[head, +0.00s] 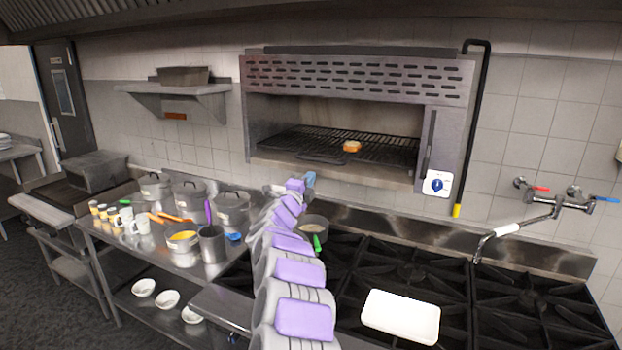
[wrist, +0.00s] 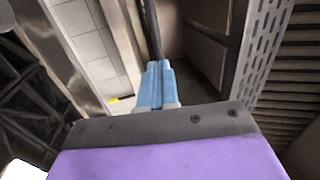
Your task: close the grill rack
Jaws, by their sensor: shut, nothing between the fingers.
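The grill (head: 355,80) is a wall-mounted metal box with an open front and a slotted top panel. Its dark wire rack (head: 385,150) lies inside, with a round orange-brown food item (head: 352,146) on it. The rack's front handle (head: 322,158) shows near the front edge of the grill's opening. My gripper (head: 309,179) is in front of and below the opening, left of its middle, apart from the rack as far as I can tell. In the wrist view my blue fingers (wrist: 155,85) are together and empty, with the grill's slotted panel (wrist: 265,50) to the right.
A stove with black grates (head: 415,275) holds a pan (head: 313,230) and a white tray (head: 401,316). A steel table at left carries several pots (head: 190,196), cups and utensils. A faucet (head: 520,225) juts from the wall at right. A black pipe (head: 478,110) runs beside the grill.

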